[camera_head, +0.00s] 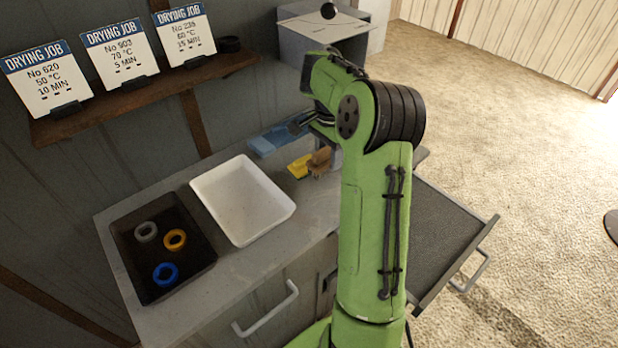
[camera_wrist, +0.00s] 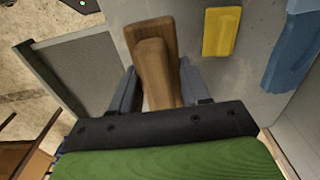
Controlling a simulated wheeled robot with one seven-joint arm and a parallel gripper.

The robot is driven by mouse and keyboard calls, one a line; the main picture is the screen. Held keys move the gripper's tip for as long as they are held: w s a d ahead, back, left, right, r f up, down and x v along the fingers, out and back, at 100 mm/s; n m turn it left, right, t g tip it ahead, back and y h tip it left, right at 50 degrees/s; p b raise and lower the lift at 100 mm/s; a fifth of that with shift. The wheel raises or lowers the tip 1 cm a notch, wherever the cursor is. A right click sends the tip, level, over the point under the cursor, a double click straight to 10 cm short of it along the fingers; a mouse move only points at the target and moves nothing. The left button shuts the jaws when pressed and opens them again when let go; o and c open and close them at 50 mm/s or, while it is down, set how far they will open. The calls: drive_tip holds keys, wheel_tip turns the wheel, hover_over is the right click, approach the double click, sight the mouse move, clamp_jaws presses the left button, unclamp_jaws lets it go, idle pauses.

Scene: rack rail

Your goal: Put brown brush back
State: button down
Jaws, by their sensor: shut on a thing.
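The brown brush (camera_wrist: 152,62) stands between the two dark fingers of my gripper (camera_wrist: 157,82) in the wrist view. The fingers are shut on its handle, which points toward the wrist. In the head view the brown brush (camera_head: 319,161) shows just left of my green arm, beside a yellow brush (camera_head: 299,167) on the counter. The yellow brush also shows in the wrist view (camera_wrist: 221,31), apart from the brown one. I cannot tell whether the brown brush touches the counter.
A white tray (camera_head: 216,166) and a black tray (camera_head: 196,280) with three rings are left on the counter. An open drawer (camera_head: 437,242) juts out right. Job cards stand on a wall shelf (camera_head: 150,98).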

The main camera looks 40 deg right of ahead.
drive_tip(key=f+b, duration=0.1)
drive_tip(key=f, duration=0.4)
drive_tip(key=f+b, duration=0.1)
drive_tip(key=f, duration=0.4)
drive_tip(key=shift+s+b, duration=0.2)
drive_tip(key=shift+b, duration=0.1)
drive_tip(key=shift+r, duration=0.15)
drive_tip(key=c, duration=0.5)
unclamp_jaws()
